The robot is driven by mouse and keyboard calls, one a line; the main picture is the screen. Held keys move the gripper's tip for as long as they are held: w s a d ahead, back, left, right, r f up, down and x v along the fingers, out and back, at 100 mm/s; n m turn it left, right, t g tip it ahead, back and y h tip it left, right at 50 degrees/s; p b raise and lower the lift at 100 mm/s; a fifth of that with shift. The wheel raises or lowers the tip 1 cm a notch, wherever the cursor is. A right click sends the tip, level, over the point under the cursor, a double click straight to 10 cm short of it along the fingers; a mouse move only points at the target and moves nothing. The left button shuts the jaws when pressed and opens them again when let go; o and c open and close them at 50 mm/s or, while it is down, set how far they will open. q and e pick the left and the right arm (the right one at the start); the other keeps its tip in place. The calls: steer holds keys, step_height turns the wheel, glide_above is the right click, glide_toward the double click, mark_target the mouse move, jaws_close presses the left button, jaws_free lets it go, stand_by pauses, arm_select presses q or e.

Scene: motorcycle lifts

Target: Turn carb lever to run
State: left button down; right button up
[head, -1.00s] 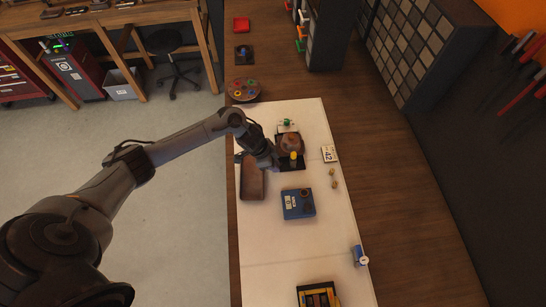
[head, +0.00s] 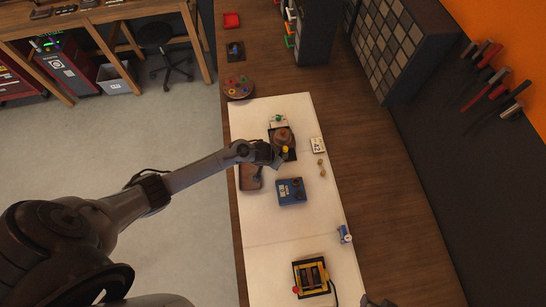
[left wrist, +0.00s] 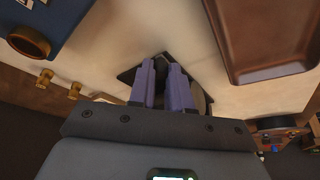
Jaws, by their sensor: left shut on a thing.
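The carburetor (head: 282,136), a brown rounded body on a dark plate, stands on the white mat near its far end. A small yellow-topped part (head: 286,149), which looks like its lever, is at its near side. My left gripper (head: 278,161) reaches in from the left, right beside the yellow part. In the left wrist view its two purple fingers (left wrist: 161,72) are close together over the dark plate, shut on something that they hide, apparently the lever. A small grey piece at the bottom edge of the head view may be my right gripper (head: 377,301); its jaws cannot be made out.
A brown tray (head: 246,180) lies under my left wrist. A blue box (head: 291,191) is nearer on the mat (head: 275,230). A number 42 card (head: 317,145) and small brass parts (head: 321,168) lie to the right. A yellow-black device (head: 311,276) is at the near end.

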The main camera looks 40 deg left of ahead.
arm_select(q)
steer(key=shift+w+d+n, duration=0.1)
steer(key=shift+w+n, duration=0.05)
steer(key=shift+n, duration=0.25)
steer(key=c, duration=1.3)
jaws_free()
steer(key=shift+c, duration=0.2)
steer(key=p+v, duration=0.1)
steer(key=v, duration=1)
steer(key=shift+d+p, duration=0.15)
steer(key=shift+p, duration=0.25)
steer(key=shift+f, duration=0.1)
